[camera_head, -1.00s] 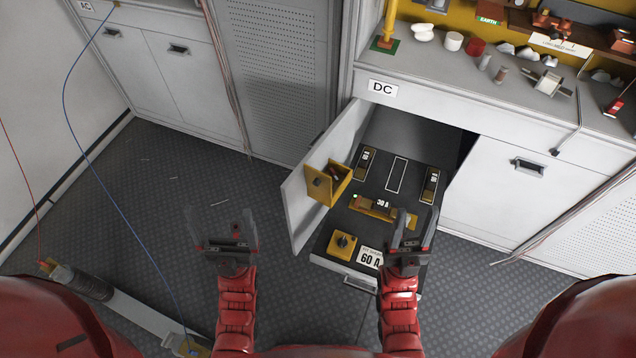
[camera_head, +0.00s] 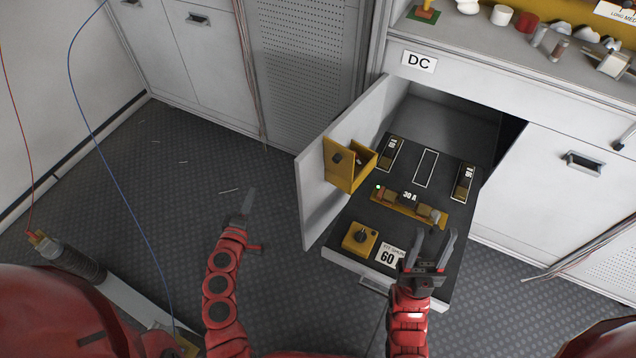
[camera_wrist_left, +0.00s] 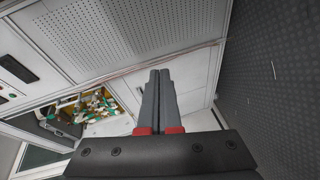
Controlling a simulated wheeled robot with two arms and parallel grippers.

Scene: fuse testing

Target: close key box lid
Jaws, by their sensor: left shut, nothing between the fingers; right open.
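The yellow key box (camera_head: 345,178) is fixed to the inner face of the open white cabinet door (camera_head: 318,205) in the head view. Its yellow lid stands swung open, with a dark knob on the panel. My left gripper (camera_head: 247,202) is shut and empty, over the floor to the left of the door and apart from it. In the left wrist view its two fingers (camera_wrist_left: 160,95) lie together.
The worktop (camera_head: 480,42) above holds several small parts. Blue and red cables hang at left. The floor (camera_head: 200,180) left of the door is mostly clear.

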